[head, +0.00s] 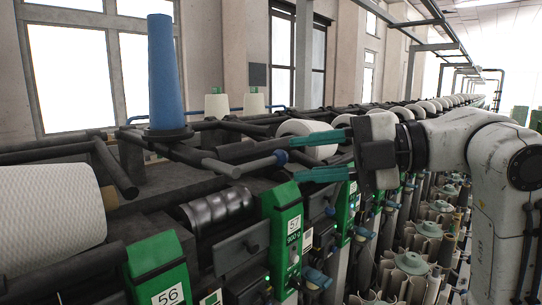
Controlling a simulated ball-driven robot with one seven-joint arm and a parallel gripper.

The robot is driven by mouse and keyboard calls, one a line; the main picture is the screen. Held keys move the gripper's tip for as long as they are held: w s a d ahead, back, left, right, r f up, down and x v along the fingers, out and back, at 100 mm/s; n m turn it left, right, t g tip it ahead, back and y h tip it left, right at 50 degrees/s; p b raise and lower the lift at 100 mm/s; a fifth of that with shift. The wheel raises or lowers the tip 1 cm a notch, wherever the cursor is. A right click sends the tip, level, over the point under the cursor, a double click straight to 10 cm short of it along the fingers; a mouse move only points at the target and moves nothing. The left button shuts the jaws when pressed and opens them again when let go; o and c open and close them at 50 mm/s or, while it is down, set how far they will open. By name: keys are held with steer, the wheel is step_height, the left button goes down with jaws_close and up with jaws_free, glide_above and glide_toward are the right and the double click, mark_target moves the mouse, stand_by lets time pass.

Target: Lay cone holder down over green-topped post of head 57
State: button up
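A tall blue cone (161,72) stands upright on a dark disc at the holder's left. I see gaps between fingers and tip.
The green post of head 56 (160,272) and a large white yarn package (48,214) are at the left front. Another white package (309,137) lies behind my fingers. Dark bars crowd the machine top.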

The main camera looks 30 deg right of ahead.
mark_target(270, 162)
steer(key=p+x, duration=0.1)
steer(key=x, duration=0.6)
steer(key=shift+r+p, duration=0.1)
steer(key=shift+p, duration=0.25)
steer(key=shift+c, duration=0.3)
jaws_close()
